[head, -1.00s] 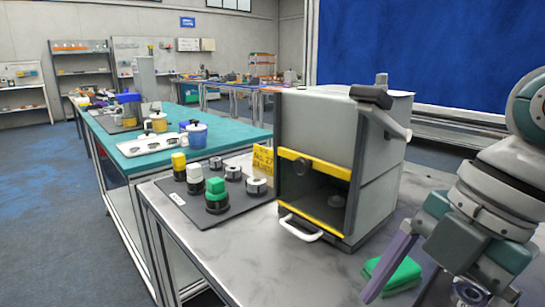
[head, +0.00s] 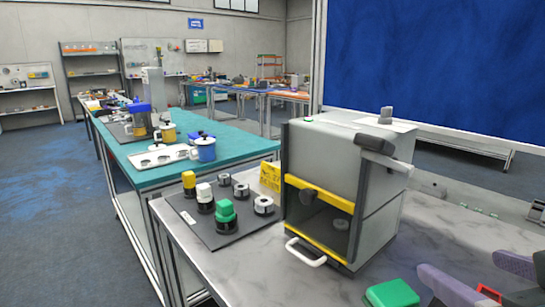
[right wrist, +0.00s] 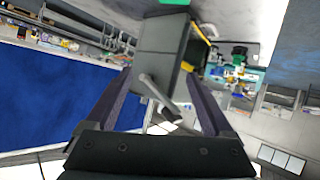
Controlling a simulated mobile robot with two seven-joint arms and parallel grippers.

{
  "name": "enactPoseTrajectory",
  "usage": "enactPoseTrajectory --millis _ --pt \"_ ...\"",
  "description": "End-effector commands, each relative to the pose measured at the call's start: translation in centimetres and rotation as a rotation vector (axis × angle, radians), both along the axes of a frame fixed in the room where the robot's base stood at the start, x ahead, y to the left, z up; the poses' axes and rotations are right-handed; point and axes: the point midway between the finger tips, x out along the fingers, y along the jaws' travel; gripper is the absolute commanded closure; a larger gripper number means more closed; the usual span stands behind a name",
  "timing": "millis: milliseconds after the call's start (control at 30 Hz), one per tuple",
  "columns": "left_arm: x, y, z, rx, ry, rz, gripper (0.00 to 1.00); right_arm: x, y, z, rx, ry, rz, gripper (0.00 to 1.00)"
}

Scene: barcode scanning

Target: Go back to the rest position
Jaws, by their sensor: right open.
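My right gripper (head: 463,265) is at the lower right of the head view, its purple fingers apart and nothing between them. In the right wrist view my right gripper (right wrist: 158,73) also shows open and empty, with the grey box machine (right wrist: 158,45) beyond its fingertips. In the head view the grey box machine (head: 335,150) stands on the table to the left of the gripper. A green block (head: 393,294) lies on the table just left of the gripper, apart from it. My left gripper is not in view.
The machine has a yellow-framed opening, a white handle (head: 305,252) and a grey side lever (head: 383,160). A dark board (head: 218,236) with several stacked parts lies left of it. A teal table (head: 240,140) stands behind. The marble-like tabletop (head: 440,225) behind my gripper is mostly clear.

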Motion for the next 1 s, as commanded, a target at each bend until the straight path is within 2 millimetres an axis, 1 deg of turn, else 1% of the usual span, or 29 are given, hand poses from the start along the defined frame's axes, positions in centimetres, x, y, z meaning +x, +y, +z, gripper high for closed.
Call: enactPoseTrajectory --millis 33,67,100,167,200,267,300,333,467,500,567,600,667,700,767,800,867,900,1000 --pt "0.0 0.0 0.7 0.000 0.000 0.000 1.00 -2.8 -0.5 -2.0 0.014 0.153 -0.021 0.14" --pt "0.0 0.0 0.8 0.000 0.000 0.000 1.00 -4.5 -0.6 -3.4 0.020 0.245 -0.021 0.14" --pt "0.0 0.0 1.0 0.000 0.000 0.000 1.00 -6.9 -0.6 -4.9 0.028 0.362 -0.015 0.14" --pt "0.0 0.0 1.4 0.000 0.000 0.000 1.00 -10.6 -0.3 -6.5 0.043 0.528 0.010 0.14" --pt "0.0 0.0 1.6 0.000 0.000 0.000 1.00 -13.1 0.0 -7.3 0.055 0.633 0.036 0.14" --pt "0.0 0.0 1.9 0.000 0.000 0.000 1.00 -16.9 0.6 -8.0 0.075 0.782 0.088 0.14" --pt "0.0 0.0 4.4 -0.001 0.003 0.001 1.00 -17.1 0.7 -5.4 0.074 0.794 0.099 0.14" --pt "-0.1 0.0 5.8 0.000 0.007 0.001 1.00 -16.8 0.7 -3.8 0.071 0.785 0.098 0.14" --pt "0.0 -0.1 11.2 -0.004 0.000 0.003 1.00 -16.8 0.6 1.3 0.069 0.784 0.096 0.14" --pt "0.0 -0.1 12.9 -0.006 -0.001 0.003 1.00 -16.7 0.6 3.0 0.069 0.783 0.096 0.14" --pt "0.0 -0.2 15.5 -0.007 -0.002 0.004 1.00 -16.7 0.6 5.6 0.069 0.783 0.095 0.14" --pt "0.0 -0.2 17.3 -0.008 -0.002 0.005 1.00 -16.7 0.6 7.4 0.069 0.783 0.095 0.14" --pt "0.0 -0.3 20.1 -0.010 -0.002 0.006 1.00 -16.7 0.6 10.2 0.069 0.782 0.095 0.14" --pt "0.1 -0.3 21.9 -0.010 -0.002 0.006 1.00 -16.7 0.6 12.0 0.068 0.782 0.094 0.14" --pt "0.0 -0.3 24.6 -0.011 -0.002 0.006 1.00 -16.7 0.6 14.7 0.068 0.782 0.094 0.14" --pt "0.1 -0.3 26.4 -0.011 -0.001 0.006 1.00 -16.7 0.6 16.5 0.068 0.782 0.094 0.14" --pt "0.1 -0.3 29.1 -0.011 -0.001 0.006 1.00 -16.7 0.6 19.2 0.068 0.782 0.094 0.14" --pt "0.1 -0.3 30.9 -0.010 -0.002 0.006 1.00 -16.7 0.6 20.9 0.068 0.782 0.094 0.14" --pt "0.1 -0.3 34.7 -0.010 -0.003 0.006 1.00 -16.7 0.6 24.8 0.068 0.782 0.094 0.14"
